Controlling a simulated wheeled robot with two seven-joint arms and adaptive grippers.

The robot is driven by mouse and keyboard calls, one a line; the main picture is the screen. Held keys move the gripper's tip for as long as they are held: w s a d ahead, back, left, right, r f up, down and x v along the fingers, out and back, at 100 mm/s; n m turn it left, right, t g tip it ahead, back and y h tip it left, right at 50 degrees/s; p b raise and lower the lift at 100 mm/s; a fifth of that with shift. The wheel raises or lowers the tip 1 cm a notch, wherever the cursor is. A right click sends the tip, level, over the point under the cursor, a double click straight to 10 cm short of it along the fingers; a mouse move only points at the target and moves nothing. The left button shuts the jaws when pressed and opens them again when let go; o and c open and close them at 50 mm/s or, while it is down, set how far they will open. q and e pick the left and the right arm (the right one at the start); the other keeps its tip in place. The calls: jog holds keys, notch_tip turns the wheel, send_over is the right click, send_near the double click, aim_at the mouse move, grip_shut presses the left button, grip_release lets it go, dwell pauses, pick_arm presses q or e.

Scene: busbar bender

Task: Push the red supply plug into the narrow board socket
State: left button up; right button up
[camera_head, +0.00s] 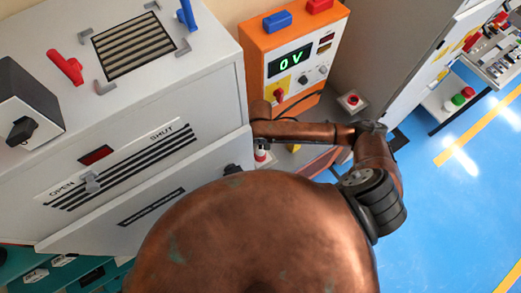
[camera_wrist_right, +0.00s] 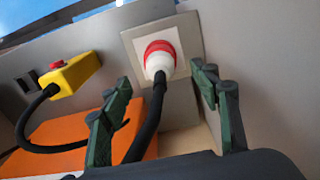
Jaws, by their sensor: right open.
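The red supply plug (camera_wrist_right: 160,58), a red collar with a white body, is at a square pale plate (camera_wrist_right: 128,38) on a grey wall in the right wrist view. It appears to meet the plate, but I cannot tell how deep it sits. Its black cable (camera_wrist_right: 150,118) runs down between the fingers of my right gripper (camera_wrist_right: 165,88). The gripper is open, with a dark green finger on each side of the cable, and the plug lies beyond the fingertips. In the head view, the right fingers are not clear. My left gripper is not in view.
A yellow box (camera_wrist_right: 72,74) with a red button and black cable is left of the plug. An orange supply unit (camera_head: 258,62) reads 0 V. A grey machine (camera_head: 200,75) with an OPEN/SHUT slot fills the left. Blue floor (camera_head: 455,195) is clear at right.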

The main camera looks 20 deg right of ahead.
jog(key=shift+r, duration=2.3)
jog(key=shift+s, duration=0.1)
